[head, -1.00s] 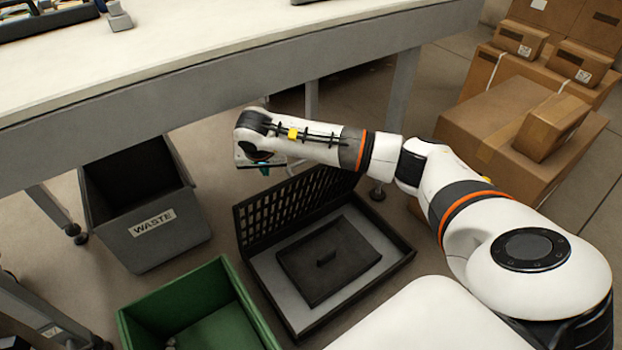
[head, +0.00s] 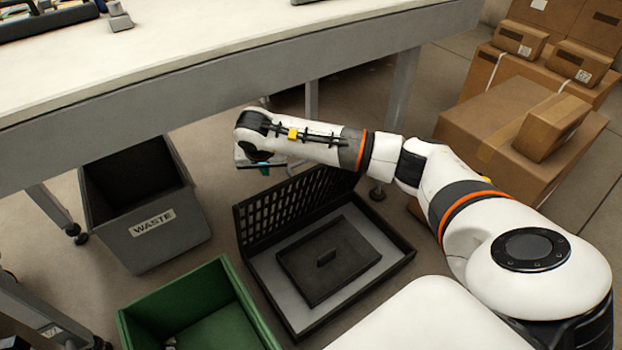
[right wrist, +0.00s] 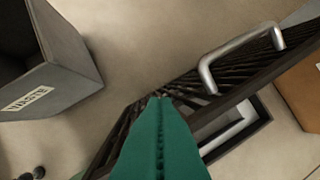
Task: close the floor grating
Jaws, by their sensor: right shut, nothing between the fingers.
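The floor grating (head: 290,210) is a dark lattice panel. It stands raised along the far side of a dark-framed floor opening (head: 385,270). In the right wrist view the grating (right wrist: 185,95) runs diagonally, with a metal bar handle (right wrist: 240,55) on it. My right gripper (head: 262,167) is over the far side of the grating near its top edge, partly hidden by its own wrist. Its green fingers (right wrist: 160,98) are shut and empty, left of the handle in the wrist view. Whether they touch the grating I cannot tell. My left gripper is not in view.
A dark lidded box (head: 330,262) with a small knob lies in the opening. A grey waste bin (head: 150,240) and a green crate (head: 232,290) stand to the left. A table (head: 240,75) spans above. Cardboard boxes (head: 490,140) are stacked at right.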

